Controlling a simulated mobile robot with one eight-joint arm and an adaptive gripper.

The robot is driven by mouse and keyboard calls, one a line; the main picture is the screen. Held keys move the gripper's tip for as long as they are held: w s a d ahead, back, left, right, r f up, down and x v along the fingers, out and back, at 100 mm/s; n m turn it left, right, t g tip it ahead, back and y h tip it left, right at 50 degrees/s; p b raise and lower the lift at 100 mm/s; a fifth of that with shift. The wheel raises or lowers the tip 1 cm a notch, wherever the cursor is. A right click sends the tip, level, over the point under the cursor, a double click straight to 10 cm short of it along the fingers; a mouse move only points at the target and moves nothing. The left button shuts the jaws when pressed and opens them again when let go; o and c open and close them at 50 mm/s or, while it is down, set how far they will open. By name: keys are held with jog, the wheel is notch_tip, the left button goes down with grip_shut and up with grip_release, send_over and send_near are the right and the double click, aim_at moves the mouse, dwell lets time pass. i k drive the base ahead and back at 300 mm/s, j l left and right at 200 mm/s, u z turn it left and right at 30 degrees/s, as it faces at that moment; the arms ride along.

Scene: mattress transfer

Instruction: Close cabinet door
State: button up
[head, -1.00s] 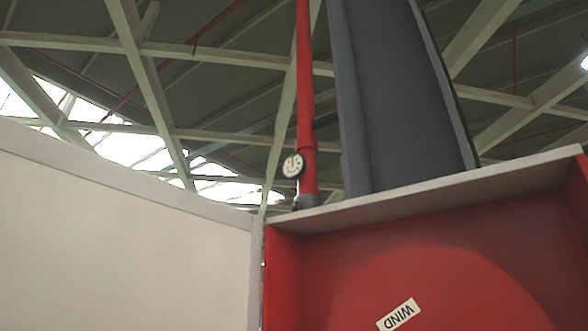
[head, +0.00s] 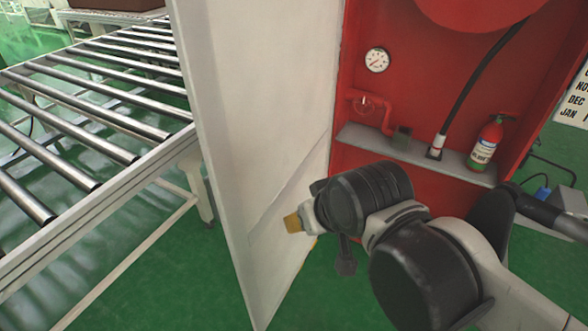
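The cabinet door (head: 262,110) is a tall white panel standing open. It meets the left side of the red cabinet (head: 420,85) and swings out toward me, leaving the interior exposed. My arm reaches in from the lower right, in front of the cabinet opening. My gripper (head: 293,222) is at the left end of the arm, with a small yellow-tan piece close to the inner face of the door. I cannot tell whether it touches the door. Its fingers are mostly hidden by the wrist, so its opening does not show.
Inside the cabinet are a gauge (head: 377,60), a red valve pipe (head: 367,103), a black hose (head: 478,80) and a fire extinguisher (head: 486,143) on a shelf (head: 412,152). A roller conveyor (head: 105,120) stands left of the door. Green floor (head: 185,285) is clear below the door.

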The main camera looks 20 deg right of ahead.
aim_at(260, 76)
jog(key=i+j+z, duration=0.1)
jog(key=j+z, duration=0.25)
jog(key=j, duration=0.2)
jog(key=j+z, duration=0.35)
jog(key=j, duration=0.2)
jog(key=j+z, duration=0.35)
jog(key=j, duration=0.2)
jog(key=k+j+z, duration=0.15)
jog(key=j+z, duration=0.15)
jog(key=j, duration=0.25)
jog(key=k+j+z, duration=0.2)
jog(key=j+z, duration=0.15)
jog(key=j, duration=0.15)
jog(key=i+j, duration=0.1)
jog(key=j, duration=0.2)
jog(key=i+j, duration=0.1)
jog(key=j, duration=0.2)
jog(key=i+j+z, duration=0.1)
jog(key=j, duration=0.15)
